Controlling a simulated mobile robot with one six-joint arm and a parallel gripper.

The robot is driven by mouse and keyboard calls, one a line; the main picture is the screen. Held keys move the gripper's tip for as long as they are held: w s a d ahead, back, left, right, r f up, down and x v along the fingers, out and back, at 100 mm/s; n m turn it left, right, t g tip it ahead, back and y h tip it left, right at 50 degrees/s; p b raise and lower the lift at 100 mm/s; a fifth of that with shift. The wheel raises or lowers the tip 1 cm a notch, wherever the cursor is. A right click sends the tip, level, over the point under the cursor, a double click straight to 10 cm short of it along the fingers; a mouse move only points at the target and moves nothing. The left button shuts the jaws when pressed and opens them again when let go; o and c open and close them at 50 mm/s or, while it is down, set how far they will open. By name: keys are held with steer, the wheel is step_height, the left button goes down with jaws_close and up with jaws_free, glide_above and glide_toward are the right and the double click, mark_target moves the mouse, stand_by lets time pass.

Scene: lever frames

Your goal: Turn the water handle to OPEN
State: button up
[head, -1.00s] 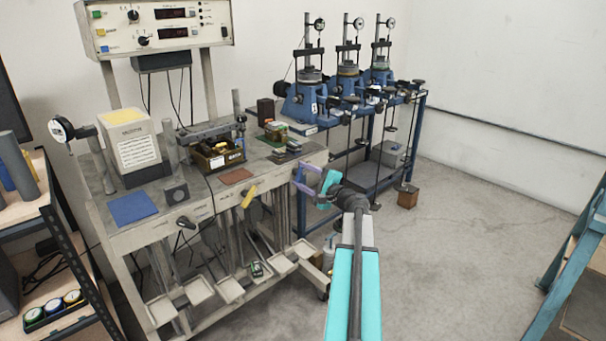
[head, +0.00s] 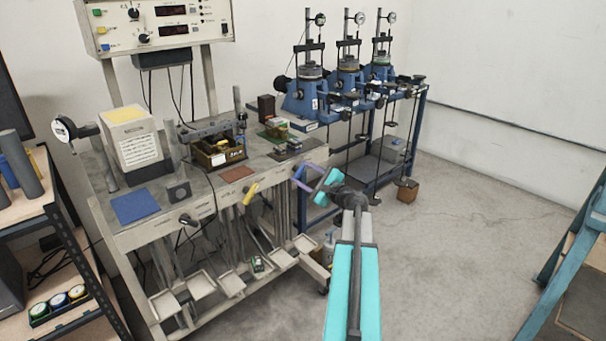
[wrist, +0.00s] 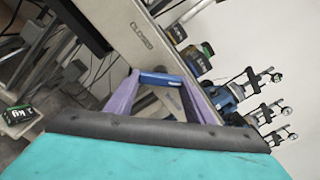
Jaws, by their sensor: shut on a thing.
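My gripper (head: 297,172) has purple fingers and reaches the right end of the bench's front edge. In the wrist view its fingertips (wrist: 159,78) are shut on a blue handle (wrist: 161,79), which lies across between them. A yellow handle (head: 250,193) and a black handle (head: 188,220) stick out of the same bench front, further left, apart from my gripper.
The grey bench (head: 150,236) carries a tray of tools (head: 220,152) and a blue mat (head: 135,206). Metal pedals (head: 232,283) stand out low in front. A blue stand (head: 424,130) with test presses is behind. Open floor lies to the right.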

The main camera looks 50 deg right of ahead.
steer(key=o, duration=1.1)
steer(key=shift+c, duration=0.2)
steer(key=shift+s, duration=0.15)
steer(key=s+a+b, duration=0.1)
steer(key=s, duration=1.2)
steer(key=shift+s, duration=0.3)
steer(key=shift+w, duration=0.1)
